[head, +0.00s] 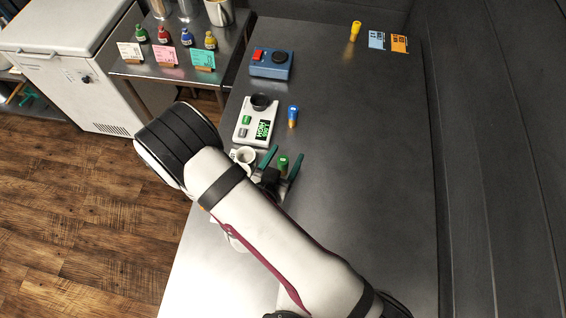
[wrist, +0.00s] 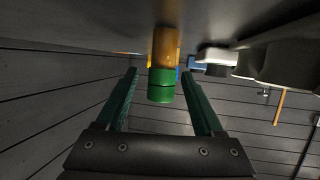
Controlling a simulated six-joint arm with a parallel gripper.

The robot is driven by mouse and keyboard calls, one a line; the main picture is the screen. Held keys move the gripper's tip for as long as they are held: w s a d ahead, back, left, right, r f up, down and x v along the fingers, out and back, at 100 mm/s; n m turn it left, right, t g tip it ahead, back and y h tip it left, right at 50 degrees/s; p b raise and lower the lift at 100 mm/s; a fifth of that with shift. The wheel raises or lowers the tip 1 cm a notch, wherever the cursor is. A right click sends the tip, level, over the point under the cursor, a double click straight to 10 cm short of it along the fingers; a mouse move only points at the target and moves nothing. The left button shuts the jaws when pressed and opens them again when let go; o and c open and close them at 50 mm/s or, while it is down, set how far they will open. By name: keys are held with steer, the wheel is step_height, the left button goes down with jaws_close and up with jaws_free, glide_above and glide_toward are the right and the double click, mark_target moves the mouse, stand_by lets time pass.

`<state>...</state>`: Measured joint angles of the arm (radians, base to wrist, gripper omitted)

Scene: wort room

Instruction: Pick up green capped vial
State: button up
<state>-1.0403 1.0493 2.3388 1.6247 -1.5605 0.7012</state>
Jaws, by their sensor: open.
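The green capped vial (head: 283,163) stands on the metal table in the head view, between the two green fingers of my gripper (head: 281,162). In the wrist view the vial (wrist: 163,75) shows its green cap and amber body, upside down in the picture, between and beyond the finger tips. My gripper (wrist: 165,78) is open, with a gap on both sides of the vial. The lower part of the vial is partly hidden by my gripper in the head view.
A white cup (head: 245,155) stands just left of my gripper. A scale (head: 256,124), a blue capped vial (head: 292,116) and a blue device (head: 271,65) are farther back. A yellow vial (head: 355,31) stands near two cards at the far end. The table's right side is clear.

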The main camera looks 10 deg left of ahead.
steer(key=shift+x, duration=0.9)
jaws_close()
steer(key=shift+r, duration=0.1)
